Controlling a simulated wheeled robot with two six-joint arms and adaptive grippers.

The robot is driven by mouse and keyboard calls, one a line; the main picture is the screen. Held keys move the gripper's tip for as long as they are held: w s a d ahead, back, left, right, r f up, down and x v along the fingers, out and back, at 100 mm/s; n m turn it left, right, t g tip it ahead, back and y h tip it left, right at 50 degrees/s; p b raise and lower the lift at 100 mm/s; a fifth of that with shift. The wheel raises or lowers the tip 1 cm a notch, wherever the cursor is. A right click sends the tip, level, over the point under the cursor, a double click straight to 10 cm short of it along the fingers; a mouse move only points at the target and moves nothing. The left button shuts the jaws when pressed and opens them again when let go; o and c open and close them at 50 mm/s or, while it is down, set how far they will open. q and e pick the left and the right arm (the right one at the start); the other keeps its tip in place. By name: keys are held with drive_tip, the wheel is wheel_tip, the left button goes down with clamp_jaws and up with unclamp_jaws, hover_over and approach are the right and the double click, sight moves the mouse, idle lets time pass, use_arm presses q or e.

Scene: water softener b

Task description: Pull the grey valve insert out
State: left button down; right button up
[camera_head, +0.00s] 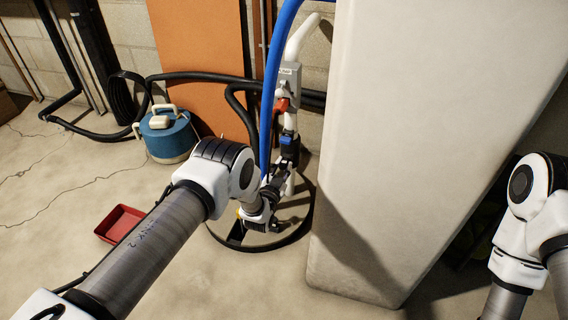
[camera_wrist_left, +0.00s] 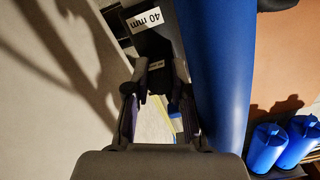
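A grey block with a "40 mm" label (camera_wrist_left: 150,18) shows at the top of the left wrist view. A smaller dark ribbed piece with a small label (camera_wrist_left: 157,78) shows below it; I cannot tell which part is the grey valve insert. My left gripper (camera_wrist_left: 156,88) has a finger on each side of the dark piece; I cannot tell whether they touch it. In the head view, my left gripper (camera_head: 287,158) is at the white pipe, below the grey valve body (camera_head: 290,74) and red handle (camera_head: 281,105). My right gripper is out of view.
A tall beige cabinet (camera_head: 420,130) stands right of the pipe. A thick blue hose (camera_head: 273,80) runs close beside the left gripper. Black hoses (camera_head: 200,77) cross the wall behind. A blue canister (camera_head: 168,138) and red tray (camera_head: 119,224) are on the floor at left.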

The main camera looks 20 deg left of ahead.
sight(282, 167)
use_arm(q)
drive_tip(key=shift+s, duration=0.35)
drive_tip(key=s+p, duration=0.3)
drive_tip(key=shift+r, duration=0.15)
drive_tip(key=shift+s+a+p, duration=0.1)
drive_tip(key=shift+s+p, duration=0.75)
drive_tip(key=shift+s, duration=0.2)
drive_tip(key=shift+s+f, duration=0.15)
drive_tip(key=shift+f, duration=0.05)
